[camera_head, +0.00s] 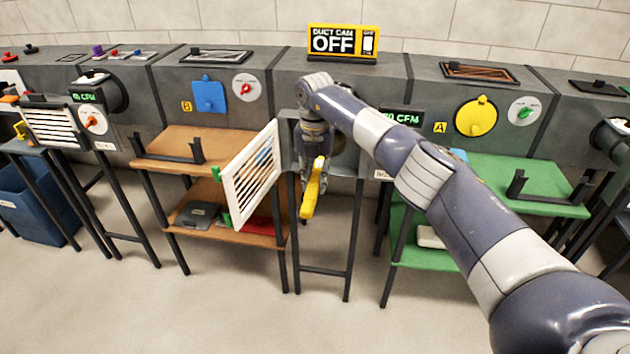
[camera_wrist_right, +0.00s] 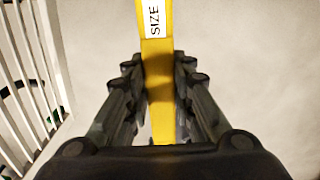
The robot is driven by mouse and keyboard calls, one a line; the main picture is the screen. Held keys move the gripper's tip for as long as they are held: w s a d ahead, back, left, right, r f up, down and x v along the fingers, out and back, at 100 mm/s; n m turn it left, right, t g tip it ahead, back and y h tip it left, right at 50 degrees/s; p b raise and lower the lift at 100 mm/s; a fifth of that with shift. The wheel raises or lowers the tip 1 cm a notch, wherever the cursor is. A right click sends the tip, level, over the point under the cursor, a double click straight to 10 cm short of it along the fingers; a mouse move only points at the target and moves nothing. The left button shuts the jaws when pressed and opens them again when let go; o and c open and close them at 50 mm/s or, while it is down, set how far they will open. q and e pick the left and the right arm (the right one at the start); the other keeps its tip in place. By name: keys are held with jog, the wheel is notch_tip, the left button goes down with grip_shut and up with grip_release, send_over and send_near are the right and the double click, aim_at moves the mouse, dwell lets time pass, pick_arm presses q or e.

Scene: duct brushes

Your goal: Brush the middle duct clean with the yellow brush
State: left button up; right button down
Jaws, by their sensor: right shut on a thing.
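My right gripper (camera_head: 313,172) is in front of the middle duct (camera_head: 346,152), whose opening is mostly hidden behind my arm and gripper. It is shut on the yellow brush (camera_head: 310,200), whose yellow part hangs below the fingers, slightly tilted. In the right wrist view the yellow handle (camera_wrist_right: 157,65) runs between the two fingers and carries a white label reading "SIZE". The brush's bristles cannot be seen, so I cannot tell whether they are inside the duct. The white slatted grille (camera_head: 252,176) of this duct stands swung open to the left. My left gripper is not in view.
A sign (camera_head: 343,43) above reads "DUCT CAM OFF". A brown shelf (camera_head: 190,143) stands left and a green shelf (camera_head: 490,172) right. The open grille (camera_wrist_right: 35,75) is close on the left in the wrist view. The floor below the duct is clear.

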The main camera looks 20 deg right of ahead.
aim_at(307, 205)
jog(key=shift+s+a+r+p, duration=0.1)
jog(key=shift+s+p, duration=0.1)
jog(key=shift+p, duration=0.1)
jog(key=s+a+p, duration=0.1)
jog(key=s+p, duration=0.1)
jog(key=s+a+p, duration=0.2)
jog(key=shift+s+r, duration=0.1)
jog(key=s+a+p, duration=0.2)
jog(key=s, duration=0.1)
jog(key=shift+s+a+p, duration=0.1)
jog(key=shift+s+p, duration=0.15)
jog(key=shift+p, duration=0.15)
pick_arm(q)
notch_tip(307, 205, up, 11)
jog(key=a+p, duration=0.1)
jog(key=p, duration=0.2)
pick_arm(e)
jog(key=s+a, duration=0.4)
jog(key=s, duration=0.1)
jog(key=shift+s+f, duration=0.2)
jog(key=shift+s, duration=0.2)
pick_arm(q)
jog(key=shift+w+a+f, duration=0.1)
